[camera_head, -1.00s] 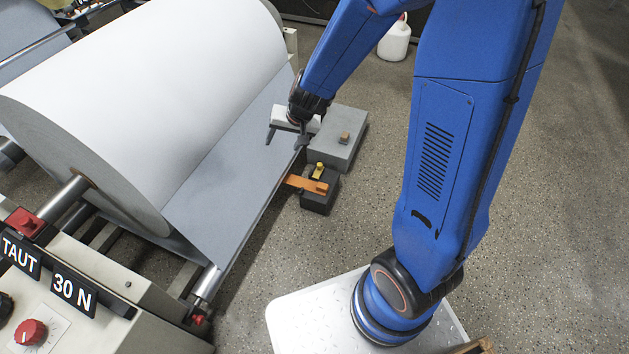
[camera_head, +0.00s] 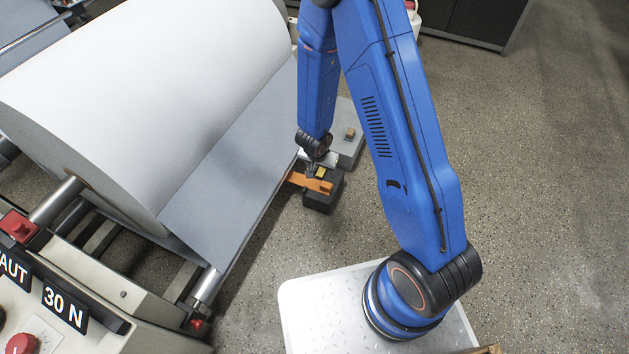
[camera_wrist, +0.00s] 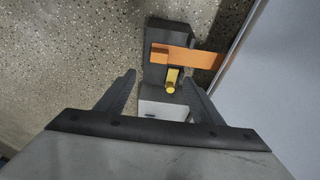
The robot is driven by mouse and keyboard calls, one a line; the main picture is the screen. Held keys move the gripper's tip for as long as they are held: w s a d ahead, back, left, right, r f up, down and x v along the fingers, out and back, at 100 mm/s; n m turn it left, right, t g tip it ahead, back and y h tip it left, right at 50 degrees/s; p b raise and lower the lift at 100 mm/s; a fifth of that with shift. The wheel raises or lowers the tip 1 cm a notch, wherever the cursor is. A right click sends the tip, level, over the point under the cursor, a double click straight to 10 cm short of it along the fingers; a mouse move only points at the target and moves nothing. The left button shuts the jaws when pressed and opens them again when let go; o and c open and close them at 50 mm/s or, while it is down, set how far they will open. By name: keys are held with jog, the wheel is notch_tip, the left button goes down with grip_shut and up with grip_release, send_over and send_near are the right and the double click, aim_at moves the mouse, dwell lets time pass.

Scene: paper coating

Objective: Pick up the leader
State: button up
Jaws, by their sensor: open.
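The leader appears to be the orange strip (camera_head: 312,183) with a small yellow piece (camera_head: 321,172) beside it. The strip rests across the top of a dark block (camera_head: 322,203), close to the edge of the paper web. In the wrist view the orange strip (camera_wrist: 187,57) runs to the right toward the web, and the yellow piece (camera_wrist: 172,80) stands between my fingertips in the picture. My gripper (camera_wrist: 158,77) is open and empty, above the block. In the head view my gripper (camera_head: 314,168) partly hides the yellow piece. I cannot tell the remaining height.
The big paper roll (camera_head: 150,90) and its hanging web (camera_head: 225,160) are close on the left. A grey block (camera_head: 352,150) with a small brown piece (camera_head: 350,133) stands behind the dark block. The floor to the right (camera_head: 530,200) is clear.

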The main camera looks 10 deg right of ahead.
aim_at(326, 185)
jog(key=shift+x, duration=8.8)
jog(key=shift+d, duration=0.1)
jog(key=shift+c, duration=0.2)
jog(key=c, duration=1.1)
jog(key=shift+c, duration=0.2)
jog(key=shift+r, duration=0.1)
